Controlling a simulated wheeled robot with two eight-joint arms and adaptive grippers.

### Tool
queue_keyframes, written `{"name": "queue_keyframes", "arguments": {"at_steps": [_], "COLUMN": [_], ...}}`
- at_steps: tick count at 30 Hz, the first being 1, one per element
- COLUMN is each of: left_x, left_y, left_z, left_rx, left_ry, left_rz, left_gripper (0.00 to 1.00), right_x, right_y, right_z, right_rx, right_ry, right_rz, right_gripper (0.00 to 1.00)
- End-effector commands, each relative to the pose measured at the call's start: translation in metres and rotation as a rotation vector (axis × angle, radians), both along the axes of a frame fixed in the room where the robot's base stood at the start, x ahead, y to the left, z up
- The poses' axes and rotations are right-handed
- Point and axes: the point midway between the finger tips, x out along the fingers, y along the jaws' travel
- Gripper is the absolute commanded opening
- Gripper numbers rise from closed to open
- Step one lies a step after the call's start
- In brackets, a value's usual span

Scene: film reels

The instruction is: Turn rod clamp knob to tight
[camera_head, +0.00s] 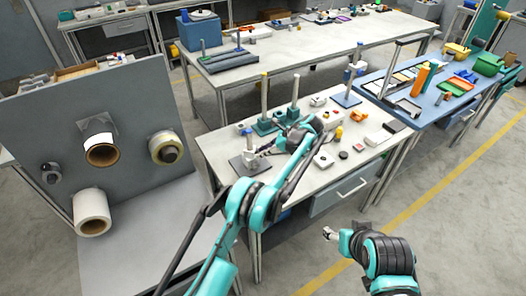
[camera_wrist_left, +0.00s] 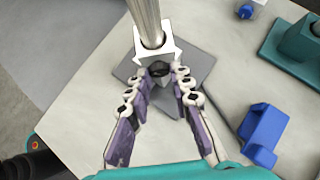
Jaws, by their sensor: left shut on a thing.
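A steel rod (camera_wrist_left: 146,18) stands on a grey base plate (camera_wrist_left: 195,65) at the front left of the near table. A white clamp block (camera_wrist_left: 150,47) sits around the rod. Its dark knob (camera_wrist_left: 158,69) faces my wrist camera. My left gripper (camera_wrist_left: 160,78) has its fingertips shut on the knob from both sides, hiding part of it. In the head view, the left gripper (camera_head: 263,151) reaches the clamp from the right, and the rod (camera_head: 249,139) is upright. My right gripper (camera_head: 330,234) is in front of the table, away from the objects; its jaw state is too small to tell.
A blue block (camera_wrist_left: 263,133) lies right of the plate, with a teal stand base (camera_wrist_left: 300,50) beyond it. Several small devices and rods stand on the white near table (camera_head: 222,146). A board with tape rolls (camera_head: 92,212) stands at left. A blue bench (camera_head: 425,122) adjoins at right.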

Motion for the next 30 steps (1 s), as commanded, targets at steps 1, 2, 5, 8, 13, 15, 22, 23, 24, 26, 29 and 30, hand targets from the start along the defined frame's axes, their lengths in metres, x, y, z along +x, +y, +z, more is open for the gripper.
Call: {"name": "queue_keyframes", "arguments": {"at_steps": [1, 2, 5, 8, 13, 15, 22, 23, 24, 26, 29, 30], "left_x": [0.000, 0.000, 0.000, 0.000, 0.000, 0.000, -0.001, -0.002, -0.003, -0.005, -0.009, -0.010], "left_y": [0.000, 0.000, 0.000, 0.000, 0.000, 0.000, -0.008, -0.011, -0.016, -0.025, -0.042, -0.048], "left_z": [0.000, 0.000, 0.000, 0.000, 0.000, 0.000, 0.008, 0.011, 0.016, 0.025, 0.041, 0.047], "left_rx": [-0.001, -0.001, -0.001, -0.001, -0.001, 0.000, -0.001, -0.001, -0.001, -0.001, -0.001, -0.001], "left_ry": [0.001, 0.001, 0.000, -0.001, -0.001, -0.001, -0.001, -0.001, -0.001, -0.001, 0.000, 0.000], "left_rz": [0.001, 0.001, 0.000, 0.001, 0.001, 0.000, -0.001, -0.002, -0.003, -0.003, -0.003, -0.003], "left_gripper": [0.00, 0.00, 0.00, 0.34, 0.43, 0.43, 0.43, 0.43, 0.43, 0.43, 0.43, 0.43], "right_x": [0.000, 0.000, 0.000, 0.000, 0.000, 0.000, 0.000, 0.000, 0.000, 0.000, 0.000, 0.000], "right_y": [0.000, 0.000, 0.000, 0.000, 0.000, 0.000, 0.000, 0.000, 0.000, 0.000, 0.000, 0.000], "right_z": [0.000, 0.000, 0.000, 0.000, 0.000, 0.000, 0.000, 0.000, 0.000, 0.000, 0.000, 0.000], "right_rx": [0.000, 0.000, 0.000, 0.000, 0.000, 0.000, 0.000, 0.000, 0.000, 0.000, 0.000, 0.000], "right_ry": [0.000, 0.000, 0.000, 0.000, 0.000, 0.000, 0.000, 0.000, 0.000, 0.000, 0.000, 0.000], "right_rz": [0.000, 0.000, 0.000, 0.000, 0.000, 0.000, 0.000, 0.000, 0.000, 0.000, 0.000, 0.000], "right_gripper": [0.61, 0.61, 0.61, 0.61, 0.61, 0.61, 0.61, 0.61, 0.61, 0.61, 0.61, 0.61]}}
